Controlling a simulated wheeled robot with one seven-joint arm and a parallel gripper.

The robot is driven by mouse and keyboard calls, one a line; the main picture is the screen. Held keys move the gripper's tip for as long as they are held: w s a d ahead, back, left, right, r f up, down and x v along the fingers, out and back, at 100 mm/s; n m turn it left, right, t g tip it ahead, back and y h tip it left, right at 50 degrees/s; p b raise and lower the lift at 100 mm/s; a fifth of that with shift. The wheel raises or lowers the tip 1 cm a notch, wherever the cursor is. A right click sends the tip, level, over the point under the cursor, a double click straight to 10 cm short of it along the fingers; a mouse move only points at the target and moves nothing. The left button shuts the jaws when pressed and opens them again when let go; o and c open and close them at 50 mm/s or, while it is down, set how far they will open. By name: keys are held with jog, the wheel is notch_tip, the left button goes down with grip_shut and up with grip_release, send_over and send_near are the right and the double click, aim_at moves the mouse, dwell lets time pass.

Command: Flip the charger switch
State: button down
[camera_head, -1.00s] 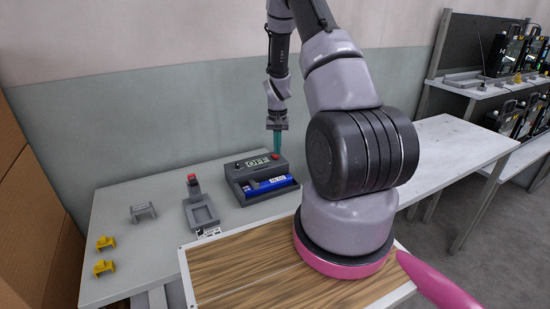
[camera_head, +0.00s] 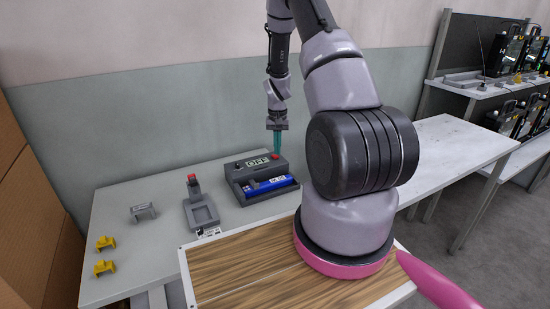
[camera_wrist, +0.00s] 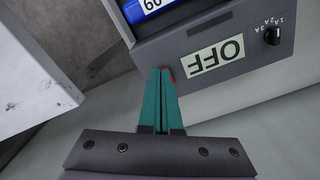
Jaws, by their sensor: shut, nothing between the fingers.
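The charger (camera_head: 241,176) is a dark grey box on the light grey table. Its display reads OFF (camera_head: 258,162), also seen upside down in the wrist view (camera_wrist: 216,56). The red switch (camera_head: 275,156) is on its top, right of the display. In the wrist view only a sliver of red (camera_wrist: 171,74) shows beside the fingertips, which hide the rest. My gripper (camera_head: 277,151), with teal fingers, is shut and empty, pointing down at the red switch. Its fingertips (camera_wrist: 162,70) are at the switch; whether they touch it I cannot tell. A blue battery (camera_head: 270,187) lies in the charger's front.
A grey fixture with a red top (camera_head: 201,206) stands left of the charger. A grey bracket (camera_head: 143,211) and two yellow brackets (camera_head: 105,243) (camera_head: 104,267) lie further left. A black selector knob (camera_wrist: 272,36) sits beside the display. A wall rises behind the table.

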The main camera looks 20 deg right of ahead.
aim_at(277, 160)
jog(key=shift+f, duration=0.25)
dwell(0.3)
jog(key=shift+f, duration=0.5)
jog(key=shift+f, duration=0.2)
jog(key=shift+r, duration=0.1)
notch_tip(277, 160, up, 7)
dwell(0.4)
dwell(0.3)
